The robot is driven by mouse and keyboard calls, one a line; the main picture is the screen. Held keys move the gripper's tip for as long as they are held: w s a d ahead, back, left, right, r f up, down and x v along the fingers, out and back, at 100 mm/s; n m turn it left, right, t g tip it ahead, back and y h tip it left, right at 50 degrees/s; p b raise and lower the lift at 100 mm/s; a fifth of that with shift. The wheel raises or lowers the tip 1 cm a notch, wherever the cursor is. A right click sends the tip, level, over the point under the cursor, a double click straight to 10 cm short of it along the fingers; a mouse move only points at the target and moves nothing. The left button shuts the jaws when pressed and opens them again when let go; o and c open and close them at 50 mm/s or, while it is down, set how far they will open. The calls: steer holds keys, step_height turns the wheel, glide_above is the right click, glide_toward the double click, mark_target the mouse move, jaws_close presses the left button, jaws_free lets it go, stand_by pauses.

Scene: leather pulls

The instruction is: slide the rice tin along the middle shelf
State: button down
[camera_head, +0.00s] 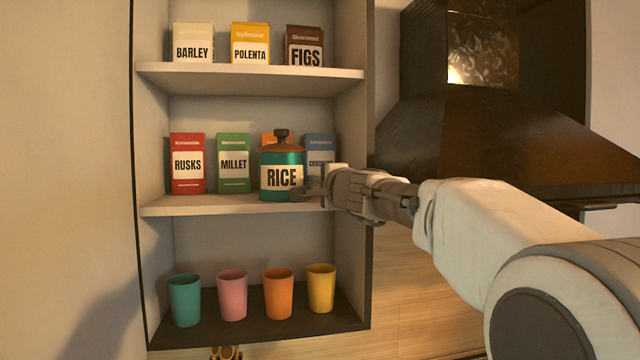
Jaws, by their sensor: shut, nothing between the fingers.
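The rice tin (282,158) is teal with an orange-brown lid, a dark knob and a white RICE label. It stands upright on the middle shelf (215,205), right of the shelf's centre. My gripper (308,194) is shut and empty at the tin's lower right side. Its fingertips overlap the tin's right edge in the picture; I cannot tell whether they touch it. The tin mostly hides an orange box (267,139) behind it.
On the middle shelf, a red RUSKS box (187,145) and a green MILLET box (233,145) stand left of the tin, a blue box (320,142) right. Boxes stand on the top shelf (250,80), several cups below. A dark range hood (480,130) is right of the cabinet.

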steer(key=a, duration=0.4)
steer(key=s+a, duration=0.1)
steer(key=a, duration=0.4)
steer(key=s+a, duration=0.1)
steer(key=a, duration=0.4)
steer(key=shift+a, duration=0.25)
steer(key=shift+s+d, duration=0.15)
steer(key=shift+s, duration=0.05)
